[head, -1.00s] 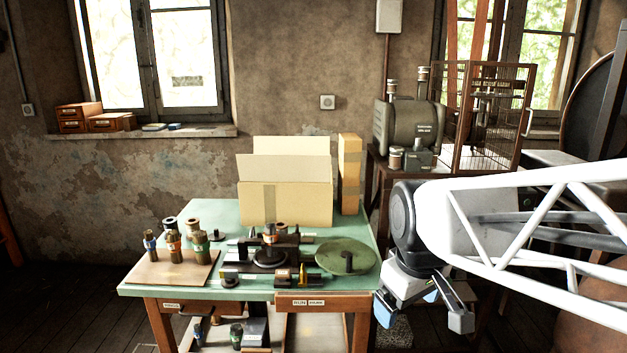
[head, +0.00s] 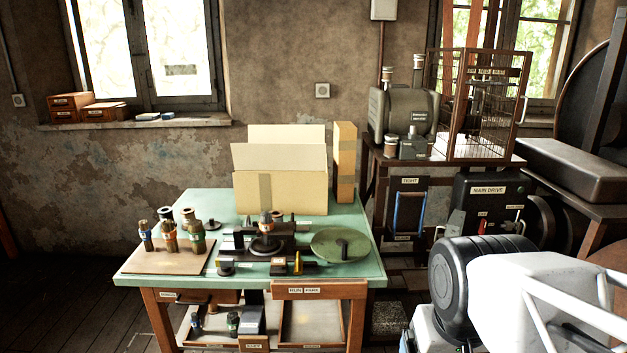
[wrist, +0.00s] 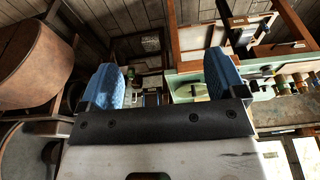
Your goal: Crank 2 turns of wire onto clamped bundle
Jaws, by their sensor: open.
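A black winding fixture (head: 264,246) sits mid-table. A small upright bundle with an orange band (head: 265,224) stands at its centre; how it is clamped is too small to tell. A flat green handwheel (head: 341,245) with a short black knob lies to its right. My gripper shows in the wrist view (wrist: 165,80) with its two blue-padded fingers wide apart and nothing between them. In the head view my arm is at the lower right, well clear of the handwheel, and the fingertips are hidden or out of frame.
A cabinet labelled main drive (head: 489,200) stands at right, behind my arm.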

